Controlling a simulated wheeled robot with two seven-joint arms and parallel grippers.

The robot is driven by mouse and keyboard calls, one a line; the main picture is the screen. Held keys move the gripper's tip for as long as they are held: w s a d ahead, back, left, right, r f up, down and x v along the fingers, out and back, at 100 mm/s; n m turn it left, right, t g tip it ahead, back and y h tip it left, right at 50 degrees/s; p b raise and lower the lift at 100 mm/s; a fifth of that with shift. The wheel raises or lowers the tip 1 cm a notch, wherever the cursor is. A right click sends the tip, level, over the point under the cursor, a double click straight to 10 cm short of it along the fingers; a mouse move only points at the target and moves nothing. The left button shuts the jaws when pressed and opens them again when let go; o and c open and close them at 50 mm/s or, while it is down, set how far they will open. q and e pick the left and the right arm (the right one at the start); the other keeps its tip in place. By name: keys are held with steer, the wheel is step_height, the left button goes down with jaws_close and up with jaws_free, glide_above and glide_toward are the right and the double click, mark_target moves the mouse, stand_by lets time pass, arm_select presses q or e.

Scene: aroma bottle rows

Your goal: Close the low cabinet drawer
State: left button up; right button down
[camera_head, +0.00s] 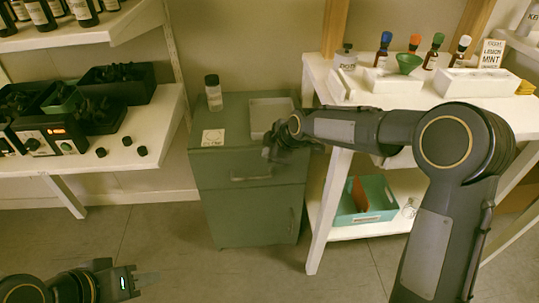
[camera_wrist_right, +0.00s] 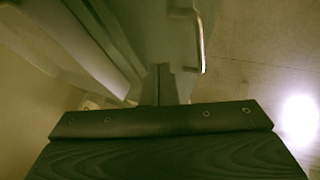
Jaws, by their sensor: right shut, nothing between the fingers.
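The low green cabinet (camera_head: 250,215) stands on the floor between the white shelves and the white table in the head view. Its drawer front (camera_head: 218,172) is above a lower door and has a bar handle (camera_head: 252,178). From this angle I cannot tell how far the drawer stands out. My right gripper (camera_head: 273,152) is shut and empty over the cabinet's front top edge, hiding part of it. In the right wrist view, a pale upright handle (camera_wrist_right: 202,45) and green panels show close ahead. My left gripper (camera_head: 140,279) is low at bottom left, away from the cabinet; its opening is unclear.
A dark bottle (camera_head: 213,93), a white card (camera_head: 213,138) and a pale tray (camera_head: 262,112) are on the cabinet top. A white shelf unit (camera_head: 150,125) stands left. The white table (camera_head: 335,150) stands close right, with a teal bin (camera_head: 365,215) below. Floor in front is clear.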

steer(key=shift+w+r, duration=0.15)
steer(key=shift+w, duration=0.3)
steer(key=shift+w, duration=0.1)
